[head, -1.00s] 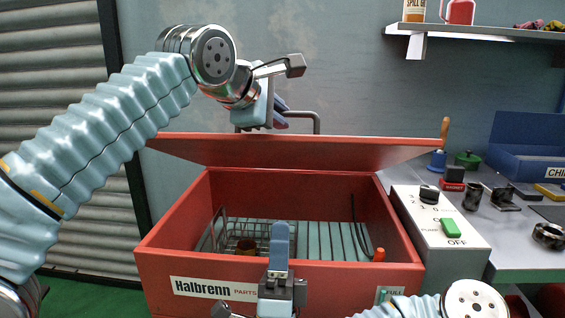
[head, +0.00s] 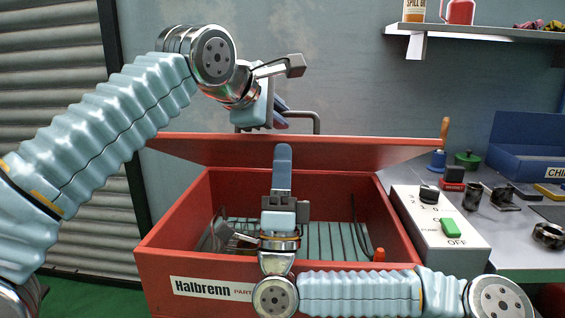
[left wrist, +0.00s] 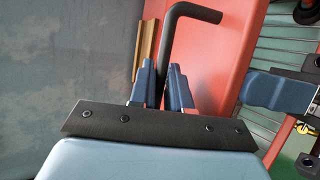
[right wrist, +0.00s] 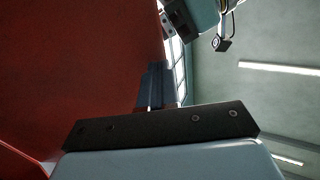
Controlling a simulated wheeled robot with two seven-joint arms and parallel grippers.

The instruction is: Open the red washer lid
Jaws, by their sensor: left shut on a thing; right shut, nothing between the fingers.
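The red washer lid (head: 345,155) stands raised above the red washer (head: 160,252), tilted up from the back, with its underside facing me and the basin exposed. A bent bar handle (head: 317,121) sticks up from its upper edge; it also shows dark in the left wrist view (left wrist: 188,10). My left gripper (head: 277,114) is shut on this handle, its fingers (left wrist: 160,85) around the bar. My right gripper (head: 283,150) is shut and empty, pointing up over the basin in front of the lid. In the right wrist view its fingers (right wrist: 156,88) are beside the red lid; contact is unclear.
A grey control box (head: 467,228) with a green switch (head: 451,228) stands at the washer's right. A grey bench (head: 515,240) with small tools and a blue bin (head: 520,150) lies beyond. A shelf (head: 480,33) hangs upper right. A wire rack and hose are inside the basin.

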